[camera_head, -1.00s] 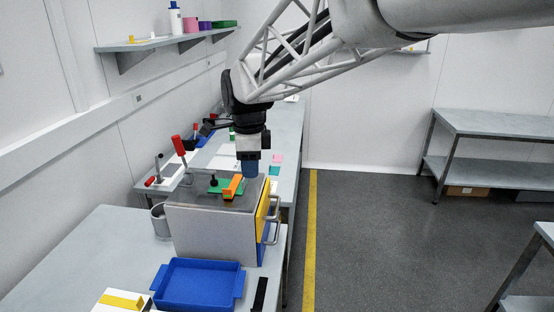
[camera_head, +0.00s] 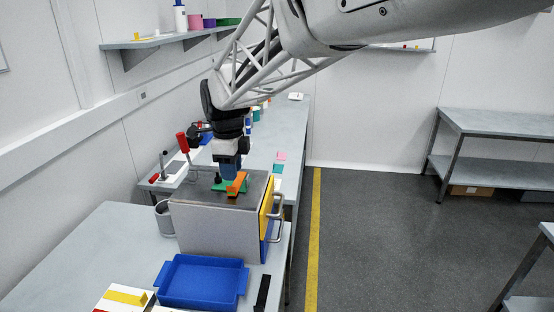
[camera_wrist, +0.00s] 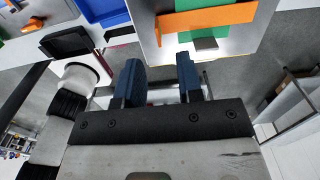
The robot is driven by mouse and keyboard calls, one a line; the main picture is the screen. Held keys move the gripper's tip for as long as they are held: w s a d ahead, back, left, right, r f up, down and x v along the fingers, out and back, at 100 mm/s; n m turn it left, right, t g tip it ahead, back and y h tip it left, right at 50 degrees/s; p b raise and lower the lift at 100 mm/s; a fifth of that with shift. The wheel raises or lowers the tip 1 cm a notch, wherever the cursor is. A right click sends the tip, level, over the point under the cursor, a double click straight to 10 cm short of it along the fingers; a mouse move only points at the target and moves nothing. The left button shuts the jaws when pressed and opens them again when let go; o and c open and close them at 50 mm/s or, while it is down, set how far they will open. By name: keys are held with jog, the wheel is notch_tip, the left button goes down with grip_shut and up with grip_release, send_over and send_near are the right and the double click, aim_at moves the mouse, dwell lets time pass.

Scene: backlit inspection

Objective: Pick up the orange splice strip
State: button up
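The orange splice strip (camera_head: 237,184) lies over a green piece (camera_head: 218,186) on top of the box-shaped cabinet (camera_head: 212,232). In the wrist view the strip (camera_wrist: 208,18) runs across the upper part, ahead of my fingertips, with green showing on both sides of it. My gripper (camera_wrist: 160,70) has its two blue fingers apart with nothing between them. In the head view my gripper (camera_head: 229,173) points down at the strip's back left, close to it. Whether it touches the green piece cannot be told there.
A small black knob (camera_head: 217,178) stands by the green piece. A blue tray (camera_head: 203,258) sits in front.

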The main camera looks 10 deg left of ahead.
aim_at(233, 187)
jog(key=shift+f, duration=0.3)
jog(key=shift+f, duration=0.15)
jog(key=shift+f, duration=2.5)
jog(key=shift+c, duration=0.5)
grip_shut()
